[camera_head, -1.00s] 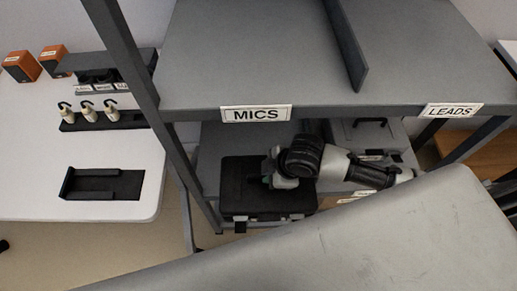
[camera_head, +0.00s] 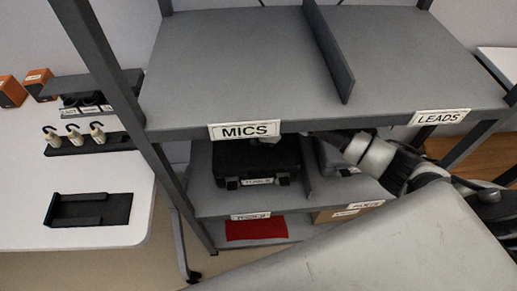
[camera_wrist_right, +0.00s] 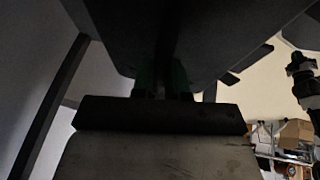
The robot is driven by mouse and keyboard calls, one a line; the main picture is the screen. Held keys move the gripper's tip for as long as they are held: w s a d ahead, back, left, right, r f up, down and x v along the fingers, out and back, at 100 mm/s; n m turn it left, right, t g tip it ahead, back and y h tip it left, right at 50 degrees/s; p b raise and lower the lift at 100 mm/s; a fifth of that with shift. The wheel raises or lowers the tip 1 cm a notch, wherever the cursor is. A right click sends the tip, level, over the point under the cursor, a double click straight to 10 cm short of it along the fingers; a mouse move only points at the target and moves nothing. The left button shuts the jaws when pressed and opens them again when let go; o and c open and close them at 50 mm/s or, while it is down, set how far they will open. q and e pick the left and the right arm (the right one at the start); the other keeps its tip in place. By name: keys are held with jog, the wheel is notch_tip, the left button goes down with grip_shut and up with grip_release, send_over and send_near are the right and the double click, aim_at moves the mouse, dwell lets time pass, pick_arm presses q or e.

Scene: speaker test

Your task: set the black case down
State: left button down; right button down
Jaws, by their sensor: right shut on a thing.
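The black case (camera_head: 240,165) is upright in the left bay of the middle shelf (camera_head: 222,204), under the top shelf with the MICS label. Its front, with a small label and latches, faces me. I cannot tell whether its base touches the shelf. My right gripper (camera_head: 266,139) is shut on the case at its top, mostly hidden by the top shelf's front edge. In the right wrist view the green-tipped fingers (camera_wrist_right: 164,80) are close together against a large dark shape; the grip is too dark to see clearly. My left gripper is not in view.
The top shelf (camera_head: 225,70) is close above my right gripper. A red item (camera_head: 257,229) lies on the shelf below. A white table (camera_head: 70,180) stands at left.

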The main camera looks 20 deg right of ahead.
jog(key=shift+w+r, duration=0.1)
jog(key=shift+w, duration=0.2)
jog(key=shift+f, duration=1.65)
jog(key=c, duration=1.6)
grip_release()
jog(key=shift+s+f, duration=0.15)
jog(key=shift+f, duration=0.05)
jog(key=o, duration=0.5)
jog(key=shift+r, duration=0.1)
jog(key=v, duration=0.7)
jog(key=shift+s+d+r+p, duration=0.15)
jog(key=shift+r+p, duration=0.05)
jog(key=shift+p, duration=0.15)
